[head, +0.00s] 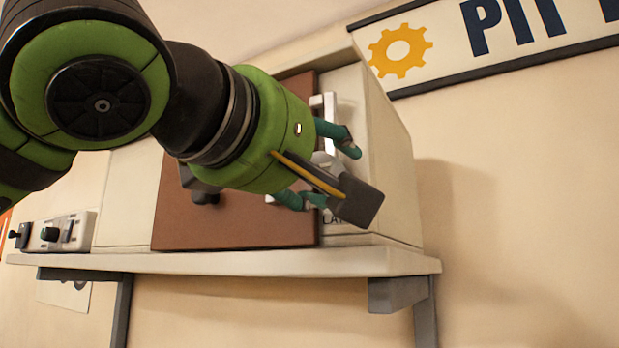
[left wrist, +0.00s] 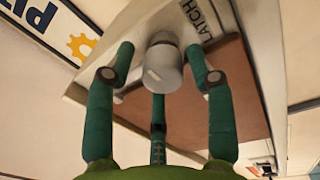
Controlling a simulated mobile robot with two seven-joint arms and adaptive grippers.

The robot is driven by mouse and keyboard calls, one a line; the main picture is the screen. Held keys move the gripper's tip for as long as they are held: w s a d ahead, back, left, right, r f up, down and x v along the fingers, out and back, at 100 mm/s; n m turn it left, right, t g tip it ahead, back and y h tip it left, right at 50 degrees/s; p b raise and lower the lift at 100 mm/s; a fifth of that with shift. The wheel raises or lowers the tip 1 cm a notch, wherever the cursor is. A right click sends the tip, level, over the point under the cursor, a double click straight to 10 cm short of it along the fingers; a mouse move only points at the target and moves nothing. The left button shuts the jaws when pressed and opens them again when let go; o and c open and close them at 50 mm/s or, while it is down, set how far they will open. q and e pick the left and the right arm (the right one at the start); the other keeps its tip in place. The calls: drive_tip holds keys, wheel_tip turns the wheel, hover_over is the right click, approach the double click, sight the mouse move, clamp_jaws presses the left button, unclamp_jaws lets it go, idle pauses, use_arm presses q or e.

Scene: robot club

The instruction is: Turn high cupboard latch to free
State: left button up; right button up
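The high cupboard (head: 400,165) is a cream box with a brown door (head: 240,225) on a shelf. Its latch is a grey-white round knob (left wrist: 163,72) beside the door, near a LATCH label (left wrist: 196,22). In the head view my gripper mostly hides the knob. My left gripper (head: 330,175) is in front of it. In the left wrist view the green fingers of the left gripper (left wrist: 162,65) are spread on both sides of the knob, with gaps, and a third finger is below it. Contact is not visible. My right gripper is out of view.
The cupboard stands on a cream shelf (head: 220,262) with grey brackets. Small boxes with black knobs (head: 62,233) sit at the shelf's left end. A PIT sign (head: 500,40) hangs upper right. The wall right of the cupboard is clear.

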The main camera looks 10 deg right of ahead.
use_arm(q)
drive_tip(key=shift+w+d+f, duration=0.1)
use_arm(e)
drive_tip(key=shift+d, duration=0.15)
use_arm(q)
drive_tip(key=r+v, duration=0.1)
drive_tip(key=v, duration=1.1)
drive_tip(key=shift+f, duration=0.4)
